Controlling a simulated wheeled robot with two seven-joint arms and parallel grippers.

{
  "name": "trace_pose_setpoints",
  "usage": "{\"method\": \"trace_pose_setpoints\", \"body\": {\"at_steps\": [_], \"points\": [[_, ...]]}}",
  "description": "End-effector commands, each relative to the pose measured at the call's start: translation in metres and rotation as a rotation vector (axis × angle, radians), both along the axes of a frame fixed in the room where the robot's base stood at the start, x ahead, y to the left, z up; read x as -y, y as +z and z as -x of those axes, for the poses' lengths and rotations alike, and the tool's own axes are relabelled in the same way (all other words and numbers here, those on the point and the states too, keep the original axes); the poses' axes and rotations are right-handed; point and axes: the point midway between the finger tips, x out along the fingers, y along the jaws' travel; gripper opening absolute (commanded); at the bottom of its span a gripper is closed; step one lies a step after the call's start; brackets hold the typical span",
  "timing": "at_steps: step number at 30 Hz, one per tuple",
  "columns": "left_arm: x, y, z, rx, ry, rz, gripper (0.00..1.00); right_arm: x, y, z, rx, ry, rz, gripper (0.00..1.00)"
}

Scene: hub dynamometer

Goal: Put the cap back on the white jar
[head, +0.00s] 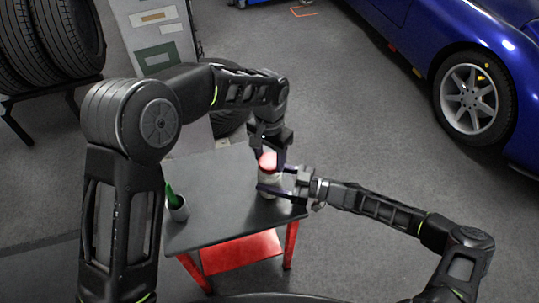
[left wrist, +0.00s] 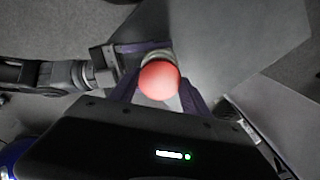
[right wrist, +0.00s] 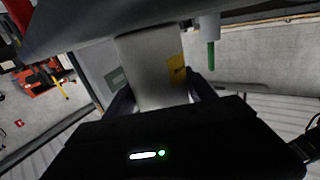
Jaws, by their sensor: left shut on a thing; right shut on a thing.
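The red cap (head: 267,160) is at the top of the white jar (head: 268,182), near the table's right edge. My left gripper (head: 269,153) comes from above and is shut on the cap. In the left wrist view the round cap (left wrist: 160,80) covers most of the jar's top. I cannot tell whether a gap is left between them. My right gripper (head: 272,190) is shut around the jar's body from the right. In the right wrist view the jar (right wrist: 152,72) stands between the fingers; its top is hard to make out there.
A dark-topped table (head: 225,205) with a red lower shelf (head: 241,252) carries the jar. A pale cup (head: 178,210) with a green item stands at the table's left. Tyres (head: 62,40) are at the left, a blue car (head: 475,60) at the right. The table's middle is clear.

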Motion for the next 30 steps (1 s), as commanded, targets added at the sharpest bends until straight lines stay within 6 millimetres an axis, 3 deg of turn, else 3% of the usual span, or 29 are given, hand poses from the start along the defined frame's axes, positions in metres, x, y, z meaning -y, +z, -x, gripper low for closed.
{"method": "trace_pose_setpoints", "body": {"at_steps": [6,30], "points": [[-0.0001,-0.0098,0.0000,-0.001,-0.001,-0.001,0.12,0.0002,0.0001,-0.0002,0.000,0.000,0.000,0.00],[-0.0001,-0.0101,0.0002,-0.001,-0.001,-0.001,0.12,0.0002,0.0001,-0.0002,0.000,0.000,0.000,0.00]]}}
